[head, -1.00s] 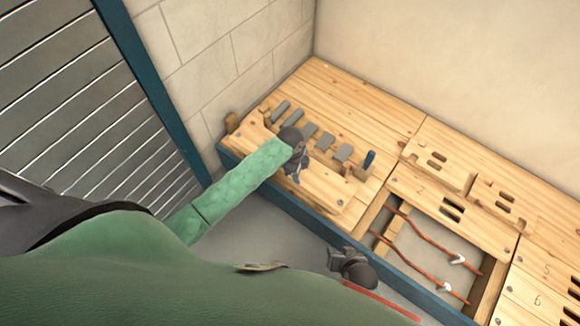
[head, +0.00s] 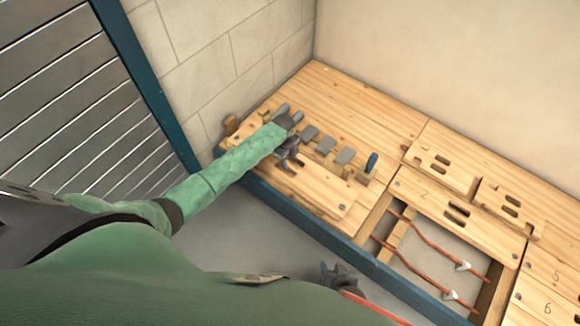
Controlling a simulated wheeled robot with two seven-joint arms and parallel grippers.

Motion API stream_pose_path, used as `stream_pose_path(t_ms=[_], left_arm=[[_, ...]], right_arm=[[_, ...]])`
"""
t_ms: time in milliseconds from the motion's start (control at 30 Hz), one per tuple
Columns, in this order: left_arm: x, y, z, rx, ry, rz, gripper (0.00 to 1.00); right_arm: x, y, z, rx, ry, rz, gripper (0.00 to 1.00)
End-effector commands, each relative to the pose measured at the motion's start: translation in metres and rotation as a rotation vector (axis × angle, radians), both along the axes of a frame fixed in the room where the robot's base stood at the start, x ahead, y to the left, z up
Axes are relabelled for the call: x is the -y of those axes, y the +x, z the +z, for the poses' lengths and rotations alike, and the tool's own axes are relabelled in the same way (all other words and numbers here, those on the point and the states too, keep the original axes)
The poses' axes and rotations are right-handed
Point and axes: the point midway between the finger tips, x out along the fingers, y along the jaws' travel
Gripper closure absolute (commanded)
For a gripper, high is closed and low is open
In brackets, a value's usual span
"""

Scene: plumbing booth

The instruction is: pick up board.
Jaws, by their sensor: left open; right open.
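A light wooden floor board (head: 318,192) lies at the near left end of the wooden deck, with dark slots partly behind my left gripper. My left gripper (head: 288,160) is open over this board, close to its slots; I cannot tell whether it touches the wood. My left forearm covers the board's left part. Another slotted board marked 2 (head: 430,190) lies further right. My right gripper (head: 336,277) is open and empty, low over the grey floor in front of the deck.
An opening right of the board shows copper pipes (head: 425,282). A blue edge beam (head: 300,220) runs along the front.

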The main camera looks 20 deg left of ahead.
Motion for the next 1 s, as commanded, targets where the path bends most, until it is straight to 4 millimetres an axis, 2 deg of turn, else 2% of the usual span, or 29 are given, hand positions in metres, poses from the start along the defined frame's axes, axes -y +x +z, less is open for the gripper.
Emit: stream_pose_path(t_ms=[100,200,500,733,1000], left_arm=[[0.002,0.000,-0.017,-0.003,-0.001,0.003,0.54],[0.003,0.000,-0.025,-0.001,-0.001,0.002,0.54],[0.002,0.000,-0.028,0.000,0.000,0.001,0.54],[0.002,0.000,-0.028,0.000,0.000,0.001,1.00],[0.003,0.000,-0.027,0.002,-0.001,0.001,1.00]], right_arm=[[0.000,0.000,-0.002,0.000,0.000,0.000,0.58],[0.000,0.000,-0.003,0.001,0.000,0.000,0.58],[-0.001,-0.001,-0.003,0.001,0.002,0.000,0.58],[-0.001,-0.001,-0.003,0.000,0.001,0.000,0.58],[0.000,-0.001,-0.003,0.000,0.001,-0.001,0.58]])
